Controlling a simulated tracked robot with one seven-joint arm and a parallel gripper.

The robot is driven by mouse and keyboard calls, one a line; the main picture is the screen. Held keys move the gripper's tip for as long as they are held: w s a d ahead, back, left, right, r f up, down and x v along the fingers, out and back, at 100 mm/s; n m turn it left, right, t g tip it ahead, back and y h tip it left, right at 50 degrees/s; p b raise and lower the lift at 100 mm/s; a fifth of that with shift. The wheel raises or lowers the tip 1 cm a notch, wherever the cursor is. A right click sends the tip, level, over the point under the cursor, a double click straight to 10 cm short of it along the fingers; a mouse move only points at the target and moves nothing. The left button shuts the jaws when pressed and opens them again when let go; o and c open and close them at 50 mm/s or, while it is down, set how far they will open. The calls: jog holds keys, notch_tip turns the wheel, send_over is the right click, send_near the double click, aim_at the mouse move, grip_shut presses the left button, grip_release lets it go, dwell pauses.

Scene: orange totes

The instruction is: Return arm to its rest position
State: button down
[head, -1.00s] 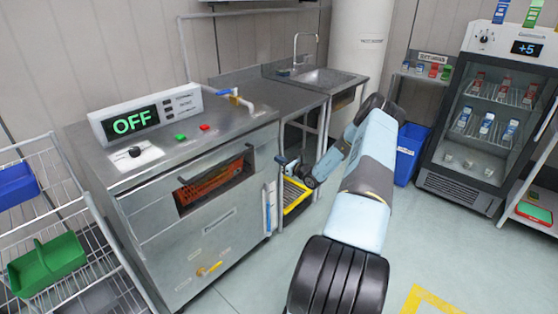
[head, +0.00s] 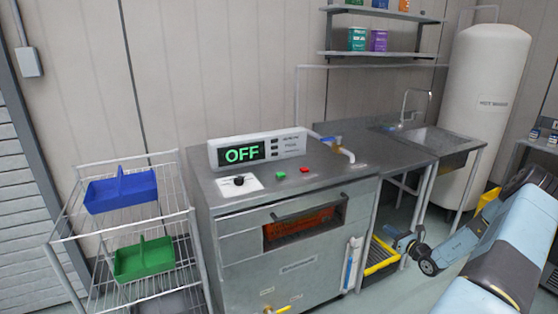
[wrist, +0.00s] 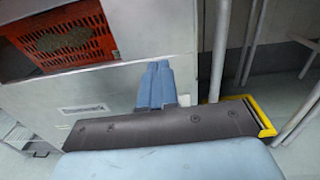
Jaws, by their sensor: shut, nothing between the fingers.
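My gripper (wrist: 157,84) is shut and empty, its two blue fingers pressed together in the wrist view. In the head view my gripper (head: 399,243) is small, just right of the steel machine's front corner, with my arm reaching in from the right edge. An orange tote (head: 290,236) sits behind the opening in the machine's front. The tote (wrist: 92,22) also shows in the wrist view, at upper left, with grey-green contents. The fingers are apart from the tote, in front of the machine's pale panel.
The steel machine (head: 240,255) has a display reading OFF (head: 244,154). A yellow-edged tray (head: 382,268) lies low beside it, close to my gripper. A sink counter (head: 370,140) and a white tank (head: 490,100) stand behind. A wire rack (head: 188,225) with blue and green carriers stands left.

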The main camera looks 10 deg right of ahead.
jog(key=a+r+n+g+y, duration=0.6)
jog(key=a+r+n, duration=0.4)
jog(key=a+r, duration=0.45)
jog(key=s+a+r+n+g+h, duration=0.1)
jog(key=s+a+r+n+g, duration=0.35)
jog(key=a+r, duration=0.25)
jog(key=s+a+r+n+g+h, duration=0.1)
jog(key=s+a+r+n+g, duration=0.25)
jog(key=a+r+n, duration=0.35)
jog(key=s+a+r+n+h, duration=0.2)
jog(key=s+a+r+h, duration=0.15)
jog(key=s+r, duration=0.35)
jog(key=s+a+r+n+h, duration=0.2)
jog(key=s+a+r+n, duration=0.15)
jog(key=s, duration=0.45)
jog(key=s+r+n+t+h, duration=0.1)
jog(key=s+r+n+h, duration=0.1)
jog(key=s, duration=0.6)
jog(key=s+d+r+n+t+h, duration=0.1)
jog(key=s+r+n+h, duration=0.1)
jog(key=s+r, duration=0.3)
jog(key=s+n, duration=0.1)
jog(key=s, duration=0.2)
jog(key=shift+s+t, duration=0.3)
jog(key=shift+s, duration=0.05)
jog(key=c, duration=1.8)
grip_release()
